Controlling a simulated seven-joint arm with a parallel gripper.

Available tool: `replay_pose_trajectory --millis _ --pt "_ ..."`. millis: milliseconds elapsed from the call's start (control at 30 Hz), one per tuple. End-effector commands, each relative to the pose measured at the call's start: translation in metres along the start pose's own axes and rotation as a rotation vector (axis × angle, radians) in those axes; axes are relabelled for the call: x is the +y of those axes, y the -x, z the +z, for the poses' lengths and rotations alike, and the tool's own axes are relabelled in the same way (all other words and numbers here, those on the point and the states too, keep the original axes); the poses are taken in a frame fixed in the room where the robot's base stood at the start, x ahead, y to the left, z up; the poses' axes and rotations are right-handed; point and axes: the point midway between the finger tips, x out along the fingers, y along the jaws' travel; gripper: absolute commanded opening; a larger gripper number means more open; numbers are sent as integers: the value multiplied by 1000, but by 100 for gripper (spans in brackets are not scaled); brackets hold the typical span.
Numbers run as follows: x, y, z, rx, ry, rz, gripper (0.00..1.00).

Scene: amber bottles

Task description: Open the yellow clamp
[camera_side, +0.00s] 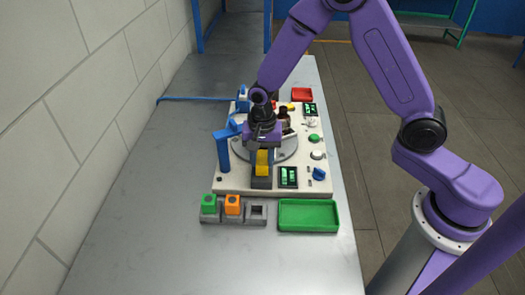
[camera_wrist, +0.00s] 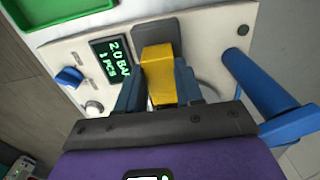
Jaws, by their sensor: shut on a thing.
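The yellow clamp (camera_side: 262,162) stands on a dark grey base at the front of the white panel (camera_side: 232,184). In the wrist view the yellow clamp (camera_wrist: 159,72) sits between the two blue-grey fingers of my gripper (camera_wrist: 158,88). My gripper (camera_side: 263,150) points down over the clamp in the side view and is shut on it. The fingers press on the clamp's left and right sides. The clamp's lower part and its hinge are partly hidden by the fingers and the gripper body.
A blue post (camera_side: 222,152) stands close to the left of my gripper. A lit display (camera_side: 288,177) and a blue knob (camera_side: 319,173) are on the right. In front are a green tray (camera_side: 308,215) and a grey holder (camera_side: 220,217) with green and orange blocks. The table's left side is clear.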

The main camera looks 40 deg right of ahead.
Motion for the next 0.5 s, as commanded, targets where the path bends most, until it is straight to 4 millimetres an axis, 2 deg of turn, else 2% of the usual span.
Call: replay_pose_trajectory --millis 67,300,333,400,500 --pt "0 0 9 0 2 -1 0" --pt "0 0 11 -2 0 0 0" --pt "0 0 12 -2 0 1 39" --pt "0 0 12 -2 1 1 62" --pt "0 0 11 -2 0 0 62"
